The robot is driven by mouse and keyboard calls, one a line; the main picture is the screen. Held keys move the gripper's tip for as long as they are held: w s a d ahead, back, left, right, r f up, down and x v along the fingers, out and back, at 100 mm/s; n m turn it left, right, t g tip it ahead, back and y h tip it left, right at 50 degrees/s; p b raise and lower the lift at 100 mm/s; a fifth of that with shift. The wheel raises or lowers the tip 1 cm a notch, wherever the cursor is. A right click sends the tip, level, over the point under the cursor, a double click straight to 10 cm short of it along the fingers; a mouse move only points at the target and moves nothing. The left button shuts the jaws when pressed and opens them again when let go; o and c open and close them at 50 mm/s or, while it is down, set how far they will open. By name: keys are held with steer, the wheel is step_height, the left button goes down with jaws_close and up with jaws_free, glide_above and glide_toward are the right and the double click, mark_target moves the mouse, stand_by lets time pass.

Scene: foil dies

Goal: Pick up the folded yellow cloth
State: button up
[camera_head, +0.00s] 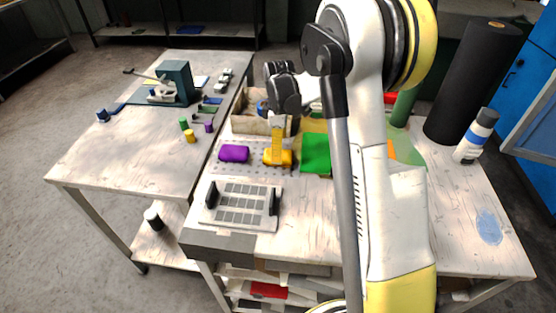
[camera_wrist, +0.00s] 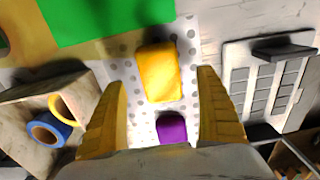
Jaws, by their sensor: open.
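The folded yellow cloth (camera_wrist: 160,72) lies on a pale dotted mat (camera_wrist: 128,72), which also shows in the head view (camera_head: 222,171). In the wrist view the cloth is between and ahead of the fingertips of my gripper (camera_wrist: 162,82), apart from both. The gripper is open and empty. In the head view my gripper (camera_head: 278,138) points down over the cloth (camera_head: 271,160) and partly hides it. A purple folded cloth (camera_head: 234,154) lies just left of it; it also shows in the wrist view (camera_wrist: 171,127), nearer the gripper's palm.
A green sheet (camera_head: 316,153) lies right of the yellow cloth. A wooden box (camera_head: 246,125) with rolls stands behind. A grey slotted tray (camera_head: 240,219) with black handles is in front. A press (camera_head: 176,82) stands on the left table. My arm hides part of the right bench.

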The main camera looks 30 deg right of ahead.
step_height(320, 180, down, 4)
steer(key=shift+w+a+f+b, duration=0.1)
steer(key=shift+f+b, duration=0.05)
steer(key=shift+b, duration=0.8)
steer(key=c, duration=1.3)
steer(key=shift+o, duration=0.2)
step_height(320, 180, up, 5)
steer(key=p, duration=0.2)
steer(key=shift+f+p, duration=0.15)
steer(key=shift+p, duration=0.15)
steer(key=w+d+r+p, duration=0.3)
steer(key=d+r, duration=0.3)
steer(key=d, duration=0.5)
steer(key=shift+w+r, duration=0.25)
steer(key=shift+w, duration=0.35)
